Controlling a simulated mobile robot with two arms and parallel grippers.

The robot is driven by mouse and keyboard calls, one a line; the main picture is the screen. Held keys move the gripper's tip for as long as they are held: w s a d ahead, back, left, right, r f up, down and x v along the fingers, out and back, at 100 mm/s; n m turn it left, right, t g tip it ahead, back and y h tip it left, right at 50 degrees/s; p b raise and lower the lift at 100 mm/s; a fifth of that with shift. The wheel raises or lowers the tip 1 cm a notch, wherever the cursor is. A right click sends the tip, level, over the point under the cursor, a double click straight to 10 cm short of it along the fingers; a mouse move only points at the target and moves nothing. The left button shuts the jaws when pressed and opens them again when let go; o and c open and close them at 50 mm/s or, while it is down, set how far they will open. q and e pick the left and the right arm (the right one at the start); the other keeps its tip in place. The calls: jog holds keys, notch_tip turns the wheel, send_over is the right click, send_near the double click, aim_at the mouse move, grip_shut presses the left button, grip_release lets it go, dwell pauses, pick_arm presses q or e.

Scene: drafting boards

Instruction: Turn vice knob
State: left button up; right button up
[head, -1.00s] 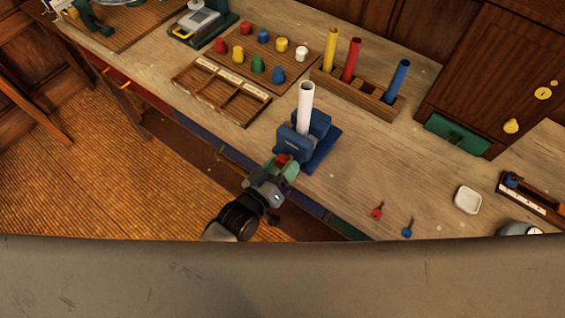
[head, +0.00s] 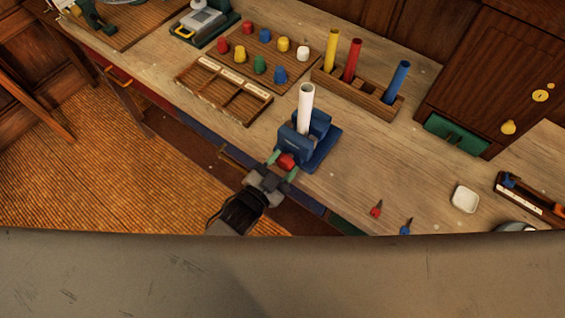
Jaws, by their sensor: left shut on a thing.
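The blue vice (head: 318,146) stands near the front edge of the wooden bench. A white tube (head: 306,108) stands upright in its jaws. The red vice knob (head: 286,161) is on the front side of the vice, facing me. My left gripper (head: 282,165) reaches in from below, with its green-tipped fingers on either side of the red knob, shut on it. My right gripper is not in view.
A wooden rack (head: 352,93) with yellow, red and blue tubes stands behind the vice. A board of coloured pegs (head: 244,58) and a divided tray (head: 222,91) lie to the left. Small red (head: 376,209) and blue (head: 405,227) keys and a white dish (head: 465,198) lie right.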

pick_arm(q)
jog(key=m, duration=0.4)
jog(key=shift+a+f+m, duration=0.1)
jog(key=shift+f+m, duration=0.05)
jog(key=shift+m, duration=0.15)
jog(key=m+b, duration=0.1)
jog(key=m, duration=0.3)
jog(key=shift+m, duration=0.3)
jog(key=o, duration=0.9)
